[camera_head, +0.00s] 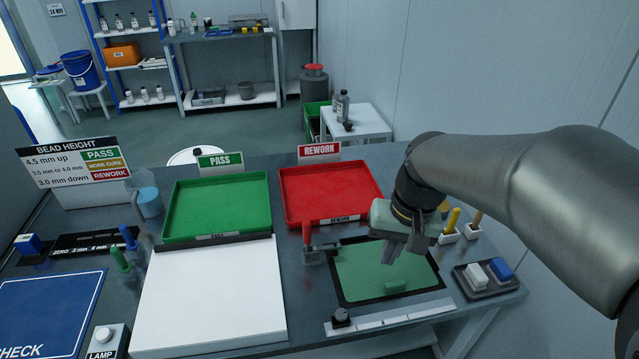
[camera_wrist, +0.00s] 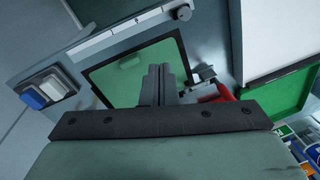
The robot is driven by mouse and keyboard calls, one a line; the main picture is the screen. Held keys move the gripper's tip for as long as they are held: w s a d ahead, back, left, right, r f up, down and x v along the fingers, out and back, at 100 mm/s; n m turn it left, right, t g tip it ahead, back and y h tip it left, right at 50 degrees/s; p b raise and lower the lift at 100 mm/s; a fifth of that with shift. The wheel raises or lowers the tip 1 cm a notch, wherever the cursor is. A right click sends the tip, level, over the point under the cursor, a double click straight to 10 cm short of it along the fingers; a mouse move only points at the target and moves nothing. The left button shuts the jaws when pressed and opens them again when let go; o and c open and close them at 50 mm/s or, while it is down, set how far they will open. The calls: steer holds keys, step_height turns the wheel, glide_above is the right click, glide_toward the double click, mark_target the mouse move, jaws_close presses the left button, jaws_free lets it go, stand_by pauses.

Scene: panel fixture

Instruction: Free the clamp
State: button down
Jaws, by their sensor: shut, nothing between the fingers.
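The clamp (camera_head: 313,254) is a dark grey fixture with a red handle (camera_head: 306,232) that stands roughly upright. It sits at the left edge of the green panel (camera_head: 365,265), and its dark arm reaches right toward the panel's black frame. In the wrist view the clamp (camera_wrist: 204,75) and its red handle (camera_wrist: 225,92) lie to the right of my fingers. My gripper (camera_head: 387,258) is shut and empty above the panel, apart from the clamp. In the wrist view its fingertips (camera_wrist: 161,69) are together, over the green panel (camera_wrist: 125,75).
A red REWORK tray (camera_head: 330,219) stands behind the clamp, and a white board (camera_head: 212,300) lies to its left. A scale strip with a black knob (camera_head: 341,317) runs along the front. White and blue buttons (camera_head: 490,273) and upright tools (camera_head: 452,223) are at right.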

mark_target(307, 236)
steer(key=w+a+y+b, duration=0.1)
steer(key=w+a, duration=0.2)
steer(key=w, duration=0.4)
steer(key=w+a+y+b, duration=0.1)
steer(key=w+a+y, duration=0.1)
steer(key=w, duration=0.6)
steer(key=a+f+p, duration=0.1)
steer(key=a+f, duration=0.6)
steer(key=f, duration=0.2)
steer(key=shift+w+a+f, duration=0.25)
steer(key=shift+w+a, duration=0.05)
steer(key=shift+a, duration=0.1)
